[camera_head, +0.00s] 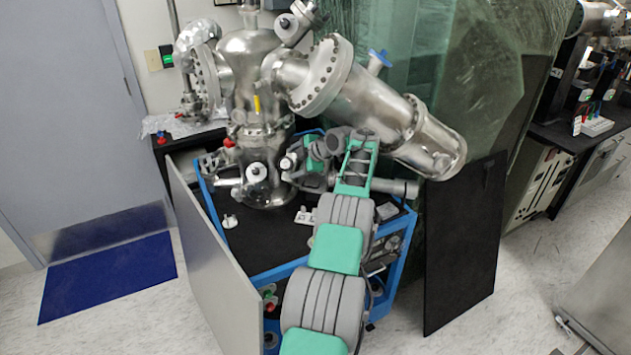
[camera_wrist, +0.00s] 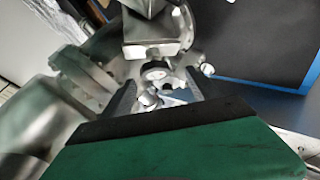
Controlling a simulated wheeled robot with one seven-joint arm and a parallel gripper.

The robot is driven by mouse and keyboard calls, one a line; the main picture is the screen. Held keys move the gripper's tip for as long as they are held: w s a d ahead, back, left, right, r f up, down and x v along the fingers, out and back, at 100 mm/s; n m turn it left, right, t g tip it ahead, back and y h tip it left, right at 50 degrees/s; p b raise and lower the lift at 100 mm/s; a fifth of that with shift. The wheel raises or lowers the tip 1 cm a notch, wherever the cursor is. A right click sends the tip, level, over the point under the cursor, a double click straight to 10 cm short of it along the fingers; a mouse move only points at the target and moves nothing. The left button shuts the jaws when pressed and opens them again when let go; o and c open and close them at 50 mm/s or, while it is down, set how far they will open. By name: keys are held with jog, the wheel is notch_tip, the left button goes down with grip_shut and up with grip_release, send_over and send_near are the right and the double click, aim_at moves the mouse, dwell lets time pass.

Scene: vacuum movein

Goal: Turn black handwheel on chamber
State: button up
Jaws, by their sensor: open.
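The steel chamber (camera_head: 252,85) stands on the cart, with flanges and ports around it. In the wrist view, a small round part with a dark rim (camera_wrist: 155,70) lies ahead of my gripper (camera_wrist: 158,88); it looks like the black handwheel, but it is small and blurred. My gripper is open, one finger on each side of the view. Silver fittings (camera_wrist: 149,99) show between the fingers; I cannot tell whether they touch. In the head view, my arm reaches to the chamber's lower right side and its gripper end hides much of the handwheel area.
The blue-framed cart (camera_head: 395,258) has a black top (camera_head: 262,235) with small loose metal parts. A wide steel tube (camera_head: 375,105) slopes above my wrist. A black panel (camera_head: 462,245) stands at right, and a grey panel (camera_head: 215,265) at left. Clear wrapping (camera_head: 475,70) hangs behind.

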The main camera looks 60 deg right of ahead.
jog(key=s+a+b, duration=0.1)
jog(key=s+b, duration=0.2)
jog(key=s, duration=0.7)
jog(key=shift+s+a+b, duration=0.25)
jog(key=shift+a+b, duration=0.15)
